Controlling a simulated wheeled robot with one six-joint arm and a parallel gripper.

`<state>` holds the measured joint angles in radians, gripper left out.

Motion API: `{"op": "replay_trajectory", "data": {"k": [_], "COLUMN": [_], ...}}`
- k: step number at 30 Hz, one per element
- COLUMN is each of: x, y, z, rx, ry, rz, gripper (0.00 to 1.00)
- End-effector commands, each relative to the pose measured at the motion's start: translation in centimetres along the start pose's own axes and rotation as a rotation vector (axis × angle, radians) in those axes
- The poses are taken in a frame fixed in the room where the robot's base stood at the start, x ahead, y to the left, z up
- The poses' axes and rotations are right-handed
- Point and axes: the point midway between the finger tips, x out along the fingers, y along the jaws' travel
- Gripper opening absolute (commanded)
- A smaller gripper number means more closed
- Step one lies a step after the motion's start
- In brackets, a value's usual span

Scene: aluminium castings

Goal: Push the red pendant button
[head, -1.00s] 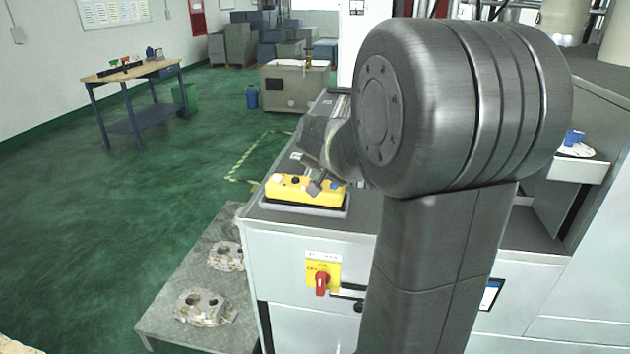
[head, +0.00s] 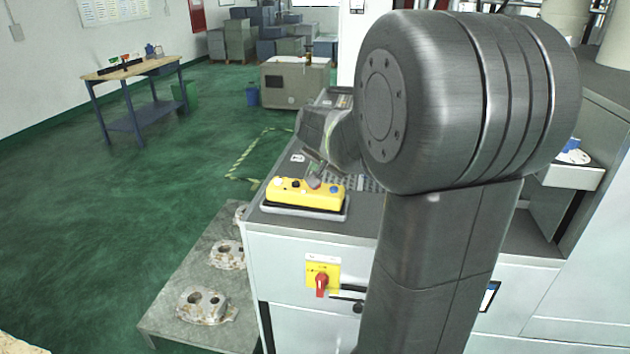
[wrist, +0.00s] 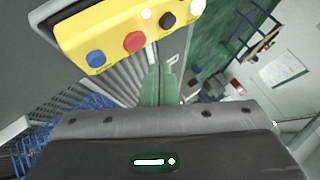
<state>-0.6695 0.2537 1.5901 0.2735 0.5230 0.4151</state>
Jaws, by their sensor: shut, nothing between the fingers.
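The yellow pendant (head: 303,195) lies on the grey cabinet top in the head view. Its red button (head: 314,183) sits between a black and a blue button. In the wrist view the pendant (wrist: 115,25) fills the upper left, with the red button (wrist: 134,41) in plain sight beside the blue one (wrist: 95,57). My gripper (wrist: 158,85) is shut and empty, its greenish fingertips together. In the wrist view the tips show just below and right of the red button, apart from it in the picture. In the head view my gripper (head: 316,158) is just above and behind the pendant.
A keypad panel (head: 350,183) is behind the pendant. A red rotary switch (head: 321,283) on a yellow plate is on the cabinet front. Castings (head: 205,305) lie on a low grey table to the left. Open green floor stretches further left.

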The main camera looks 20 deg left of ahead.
Motion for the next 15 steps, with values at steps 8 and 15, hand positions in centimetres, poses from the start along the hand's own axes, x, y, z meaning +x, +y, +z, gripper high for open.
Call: {"op": "replay_trajectory", "data": {"k": [8,15], "x": [-2.2,-2.3], "y": [-1.6,-1.7], "z": [-1.6,-1.7], "rx": [-0.001,-0.001], "ry": [0.000,0.000], "rz": [-0.001,0.000], "gripper": [0.00,0.00]}}
